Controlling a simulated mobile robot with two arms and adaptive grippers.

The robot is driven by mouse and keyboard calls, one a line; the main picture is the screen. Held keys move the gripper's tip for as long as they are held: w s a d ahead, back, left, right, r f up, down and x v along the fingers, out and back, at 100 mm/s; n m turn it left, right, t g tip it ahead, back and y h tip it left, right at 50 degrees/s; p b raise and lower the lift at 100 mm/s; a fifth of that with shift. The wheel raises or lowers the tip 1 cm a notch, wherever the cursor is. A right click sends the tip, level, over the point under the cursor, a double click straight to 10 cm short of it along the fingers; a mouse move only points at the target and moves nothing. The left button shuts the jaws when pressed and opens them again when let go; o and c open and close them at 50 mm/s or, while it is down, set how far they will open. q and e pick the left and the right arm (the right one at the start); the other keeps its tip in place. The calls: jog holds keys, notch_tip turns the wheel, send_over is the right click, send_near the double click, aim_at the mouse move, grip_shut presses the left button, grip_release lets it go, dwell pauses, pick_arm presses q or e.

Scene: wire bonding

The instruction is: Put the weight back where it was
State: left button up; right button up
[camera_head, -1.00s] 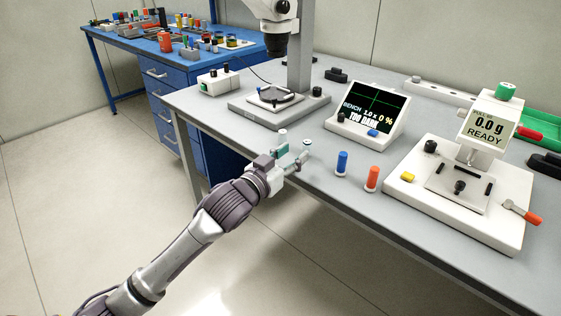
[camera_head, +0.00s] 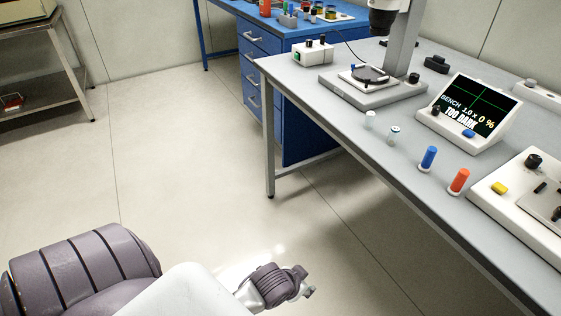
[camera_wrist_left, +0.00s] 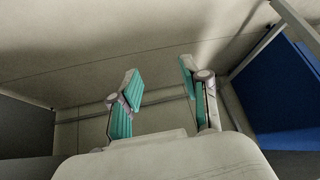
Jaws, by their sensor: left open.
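I cannot tell which is the weight. My left gripper (camera_wrist_left: 160,80) is open and empty in the left wrist view, its teal finger pads apart over the floor. In the head view my left arm is low at the front, off the bench and well apart from both cylinders; the fingers are not clear there. My right gripper is not in view.
Behind the cylinders is the microscope base (camera_head: 350,92). To their right are a blue peg (camera_head: 428,158), an orange peg (camera_head: 458,181) and the "TOO DARK" display (camera_head: 470,110). The white instrument (camera_head: 500,205) is cut off at right. The floor left of the bench is clear.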

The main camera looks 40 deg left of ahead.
pick_arm(q)
jog(key=s+d+f+g, duration=0.1)
jog(key=s+f+g, duration=0.1)
jog(key=s, duration=0.4)
jog(key=s+d+f+g, duration=0.1)
jog(key=s+f+g, duration=0.1)
jog(key=s+f, duration=0.3)
jog(key=shift+s+f+m, duration=0.15)
jog(key=shift+s+m, duration=0.15)
jog(key=shift+s, duration=0.1)
jog(key=shift+d+p, duration=0.1)
jog(key=shift+p, duration=0.2)
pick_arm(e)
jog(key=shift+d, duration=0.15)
